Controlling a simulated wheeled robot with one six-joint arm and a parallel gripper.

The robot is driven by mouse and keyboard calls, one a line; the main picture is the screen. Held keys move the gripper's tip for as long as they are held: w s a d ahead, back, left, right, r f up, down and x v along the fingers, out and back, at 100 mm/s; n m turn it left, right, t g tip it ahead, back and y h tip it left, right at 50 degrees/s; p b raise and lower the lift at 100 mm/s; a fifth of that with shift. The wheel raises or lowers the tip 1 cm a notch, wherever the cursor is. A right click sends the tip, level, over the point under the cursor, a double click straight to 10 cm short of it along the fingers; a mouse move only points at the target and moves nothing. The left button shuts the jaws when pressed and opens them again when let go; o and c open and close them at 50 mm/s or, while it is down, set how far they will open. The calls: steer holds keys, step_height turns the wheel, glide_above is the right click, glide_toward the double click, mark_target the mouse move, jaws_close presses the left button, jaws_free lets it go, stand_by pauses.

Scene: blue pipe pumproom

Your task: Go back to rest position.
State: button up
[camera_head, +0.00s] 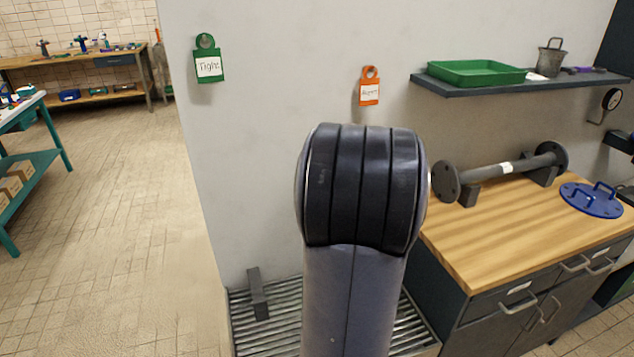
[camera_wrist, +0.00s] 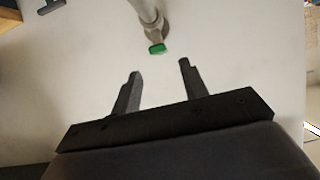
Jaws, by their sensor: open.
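My gripper (camera_wrist: 158,68) shows in the wrist view with its two dark fingers apart and nothing between them. Just beyond the fingertips is a grey rod-like thing with a green end (camera_wrist: 157,48); I cannot tell what it is, and the fingers do not hold it. In the head view my arm stands upright in the middle, and my gripper is hidden there.
A green tag reading "Tight" (camera_head: 208,67) and an orange tag (camera_head: 369,92) hang on the wall. A wooden-topped cabinet (camera_head: 480,245) at right bears a flanged pipe (camera_head: 515,168) and a blue lid (camera_head: 590,203). A shelf (camera_head: 470,91) is above. Floor at left is clear.

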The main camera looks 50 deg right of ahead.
steer(key=shift+s+a+r, duration=0.3)
steer(key=shift+s, duration=0.3)
steer(key=shift+w+f, duration=0.1)
steer(key=b+x, duration=0.1)
steer(key=x, duration=0.9)
steer(key=shift+w+d+f+b, duration=0.1)
steer(key=shift+w+d+b, duration=0.15)
steer(key=shift+w+b, duration=0.1)
steer(key=shift+s, duration=0.1)
